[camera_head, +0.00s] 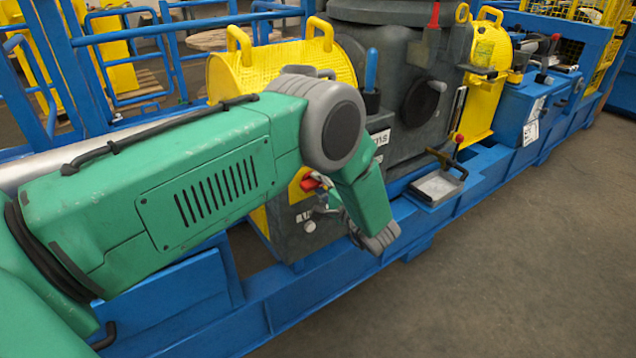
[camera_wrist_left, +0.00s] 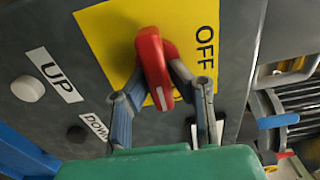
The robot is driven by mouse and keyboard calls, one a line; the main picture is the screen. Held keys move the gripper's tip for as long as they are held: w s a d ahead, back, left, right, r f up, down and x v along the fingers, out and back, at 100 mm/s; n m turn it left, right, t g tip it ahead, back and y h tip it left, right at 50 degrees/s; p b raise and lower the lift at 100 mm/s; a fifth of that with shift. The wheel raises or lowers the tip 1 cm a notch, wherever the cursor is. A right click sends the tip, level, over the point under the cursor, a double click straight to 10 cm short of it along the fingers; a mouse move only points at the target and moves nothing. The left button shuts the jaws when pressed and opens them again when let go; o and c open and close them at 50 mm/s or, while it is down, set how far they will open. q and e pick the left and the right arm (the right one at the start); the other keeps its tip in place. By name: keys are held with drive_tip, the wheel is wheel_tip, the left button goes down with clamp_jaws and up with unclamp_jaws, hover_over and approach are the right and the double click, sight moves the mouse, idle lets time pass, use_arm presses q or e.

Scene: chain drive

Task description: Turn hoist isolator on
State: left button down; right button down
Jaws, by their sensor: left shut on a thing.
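The hoist isolator is a red rotary handle (camera_wrist_left: 153,62) on a yellow plate (camera_wrist_left: 108,30), with the word OFF printed at the plate's right side in the left wrist view. My left gripper (camera_wrist_left: 160,95) has its two grey fingers on either side of the handle's lower part and is shut on it. In the head view a bit of the red handle (camera_head: 311,183) shows on the grey control box (camera_head: 300,218), beside my green left arm. My left arm hides much of the box and the fingertips there. My right gripper is not in view.
A white button (camera_wrist_left: 28,88) labelled UP and a dark button (camera_wrist_left: 76,134) labelled DOWN sit left of the plate. A blue frame (camera_head: 480,190) runs under the machine. The floor at right is clear.

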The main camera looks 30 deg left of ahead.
use_arm(q)
drive_tip(key=c, duration=1.5)
unclamp_jaws()
drive_tip(key=shift+w+d+f, duration=0.1)
drive_tip(key=shift+d+f, duration=0.1)
drive_tip(key=shift+w, duration=0.1)
drive_tip(key=shift+r, duration=0.15)
drive_tip(key=v, duration=1.2)
drive_tip(key=shift+f, duration=0.25)
